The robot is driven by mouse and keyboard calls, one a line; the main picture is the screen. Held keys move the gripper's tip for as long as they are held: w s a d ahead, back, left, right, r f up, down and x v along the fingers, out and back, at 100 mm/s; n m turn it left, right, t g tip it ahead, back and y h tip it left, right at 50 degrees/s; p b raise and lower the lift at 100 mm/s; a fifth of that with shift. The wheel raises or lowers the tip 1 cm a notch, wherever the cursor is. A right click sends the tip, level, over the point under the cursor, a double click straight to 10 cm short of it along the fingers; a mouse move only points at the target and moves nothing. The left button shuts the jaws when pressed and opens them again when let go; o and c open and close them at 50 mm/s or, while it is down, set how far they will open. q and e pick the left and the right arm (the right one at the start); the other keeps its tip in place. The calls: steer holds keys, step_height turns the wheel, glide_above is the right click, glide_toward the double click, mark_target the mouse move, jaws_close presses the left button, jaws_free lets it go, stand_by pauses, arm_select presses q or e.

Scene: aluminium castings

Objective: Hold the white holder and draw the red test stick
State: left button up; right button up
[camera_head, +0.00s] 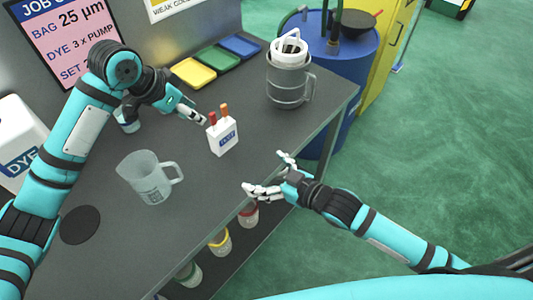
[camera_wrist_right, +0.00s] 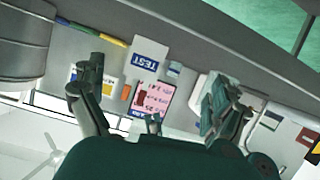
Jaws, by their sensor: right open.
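The white holder (camera_head: 222,138) with a blue TEST label stands upright on the dark bench. A red test stick (camera_head: 212,118) and an orange stick (camera_head: 225,110) rise from its top, the red one on the left. My left gripper (camera_head: 203,121) is just left of the red stick; whether its fingers are apart or touch the stick is unclear. My right gripper (camera_head: 265,172) is open and empty over the front edge, apart from the holder. In the right wrist view the holder (camera_wrist_right: 146,72) appears upside down beyond and between the open fingers (camera_wrist_right: 155,98).
A clear measuring jug (camera_head: 148,181) stands left of the holder. A metal jug with a white insert (camera_head: 287,88) stands behind right. Yellow, green and blue trays (camera_head: 215,61) lie at the back. A blue drum (camera_head: 340,58) is beyond the bench. Bench between holder and metal jug is clear.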

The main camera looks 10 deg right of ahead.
mark_target(227, 136)
step_height(227, 136, up, 4)
steer(key=w+m, duration=0.1)
steer(key=w, duration=0.2)
steer(key=x, duration=1.1)
steer(key=r+x, duration=0.1)
steer(key=x, duration=0.4)
steer(key=shift+w+a+f, duration=0.1)
steer(key=shift+w+a, duration=0.15)
steer(key=shift+a, duration=0.05)
steer(key=c, duration=1.1)
steer(key=shift+c, duration=0.2)
